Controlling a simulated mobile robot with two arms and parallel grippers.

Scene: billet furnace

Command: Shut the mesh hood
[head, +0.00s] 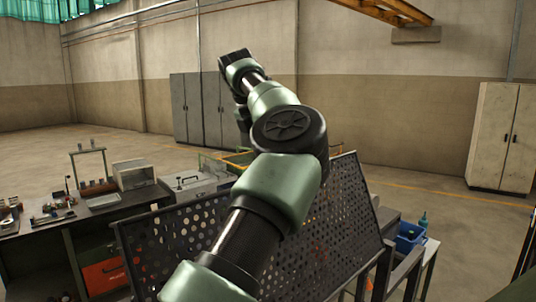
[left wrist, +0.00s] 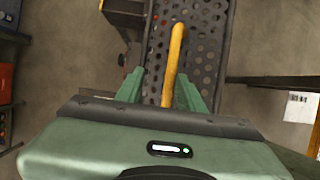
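The mesh hood is a dark perforated panel (head: 345,215) in a frame, standing tilted in the lower middle of the head view, behind my left arm. Its mesh (left wrist: 203,42) also shows in the left wrist view. A yellow bar (left wrist: 174,60) runs lengthwise over the mesh there. My left gripper (left wrist: 158,92) has its two green fingers apart, with the yellow bar passing between them, nearer the right finger. I cannot tell whether a finger touches it. My right gripper is in neither view.
A workbench (head: 100,203) with tools and a grey box stands at left. A blue bin (head: 408,237) and a green bottle (head: 423,221) sit right of the hood. Grey cabinets (head: 190,108) and a pale cabinet (head: 503,135) stand by the far wall. Open floor lies between.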

